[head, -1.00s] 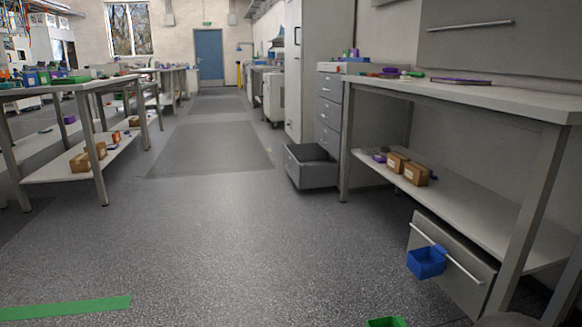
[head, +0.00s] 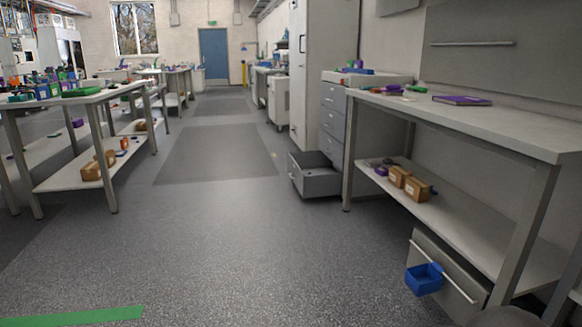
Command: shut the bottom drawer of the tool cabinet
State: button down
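The grey tool cabinet (head: 332,122) stands on the right side of the aisle, just beyond the right workbench. Its bottom drawer (head: 318,182) is pulled out into the aisle and looks empty inside. The drawers above it are closed. The open drawer sits low, close to the floor, some way ahead of me. My gripper is not visible in the head view.
The right workbench (head: 470,118) has a lower shelf with brown boxes (head: 417,188). A blue bin (head: 424,279) hangs on a panel under it. The left bench (head: 75,98) holds several items. A green floor strip (head: 70,317) lies at front left. The aisle between is clear.

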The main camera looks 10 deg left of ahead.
aim_at(326, 179)
jog(key=u, duration=0.5)
jog(key=k, duration=0.6)
jog(key=u, duration=0.5)
jog(key=i, duration=1.45)
jog(key=z, duration=0.55)
jog(key=i, duration=1.4)
jog(key=z, duration=0.9)
jog(key=i, duration=1.3)
jog(key=u, duration=0.4)
jog(key=i, duration=1.85)
jog(key=u, duration=0.15)
